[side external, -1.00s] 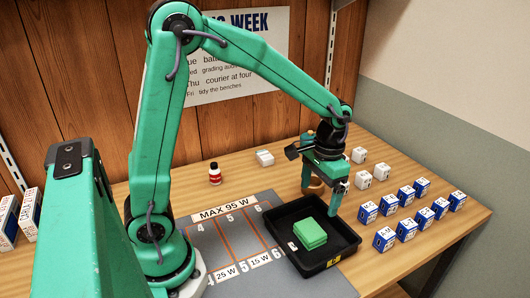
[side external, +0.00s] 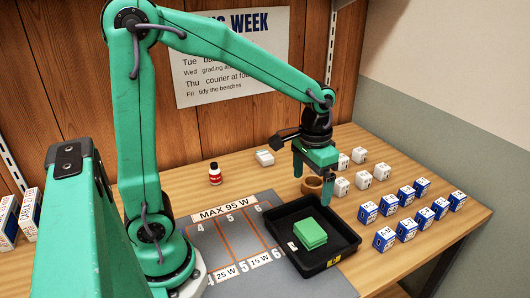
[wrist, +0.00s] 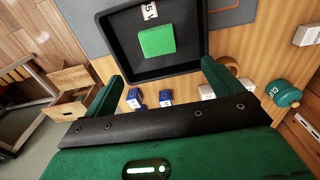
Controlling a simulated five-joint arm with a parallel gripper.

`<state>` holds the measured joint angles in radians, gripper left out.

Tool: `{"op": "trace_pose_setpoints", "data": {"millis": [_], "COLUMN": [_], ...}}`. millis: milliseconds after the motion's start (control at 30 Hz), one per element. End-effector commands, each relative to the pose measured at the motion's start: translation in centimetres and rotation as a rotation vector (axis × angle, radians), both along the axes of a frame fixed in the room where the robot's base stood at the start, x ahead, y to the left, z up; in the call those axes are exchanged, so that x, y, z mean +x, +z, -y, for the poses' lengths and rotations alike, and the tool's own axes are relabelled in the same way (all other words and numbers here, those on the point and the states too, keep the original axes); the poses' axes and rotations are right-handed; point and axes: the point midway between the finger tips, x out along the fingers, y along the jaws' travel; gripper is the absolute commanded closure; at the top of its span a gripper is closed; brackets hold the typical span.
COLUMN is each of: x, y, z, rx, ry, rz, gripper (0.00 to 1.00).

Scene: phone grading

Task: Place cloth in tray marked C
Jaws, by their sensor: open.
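A folded green cloth (side external: 310,233) lies flat inside a black tray (side external: 345,243). In the wrist view the cloth (wrist: 157,40) also lies inside the tray (wrist: 104,25), clear of its walls. A small yellow label is on the tray's front wall, but I cannot read a letter on it. My gripper (side external: 312,181) is open and empty, raised over the tray's far side and apart from the cloth. In the wrist view my gripper's fingers (wrist: 165,80) point toward the tray, one on each side.
A brown round holder (side external: 311,186) stands behind the tray. White boxes (side external: 361,180) and several blue-and-white boxes (side external: 408,196) stand to the right. A red-and-white bottle (side external: 215,174) and a white item (side external: 265,158) are at the back. The grey marked mat (side external: 230,240) is bare left of the tray.

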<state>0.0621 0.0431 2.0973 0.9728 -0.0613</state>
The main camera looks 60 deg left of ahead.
Motion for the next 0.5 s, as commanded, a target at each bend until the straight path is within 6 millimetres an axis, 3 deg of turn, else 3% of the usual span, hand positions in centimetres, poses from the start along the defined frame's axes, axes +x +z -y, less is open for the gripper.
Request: {"op": "trace_pose_setpoints", "data": {"millis": [200, 500], "x": [-2.7, -6.8], "y": [3.3, 6.3], "z": [-0.7, -1.4], "rx": [-0.005, -0.006], "ry": [0.002, 0.001], "rz": [0.108, 0.252], "gripper": [0.08, 0.08]}}
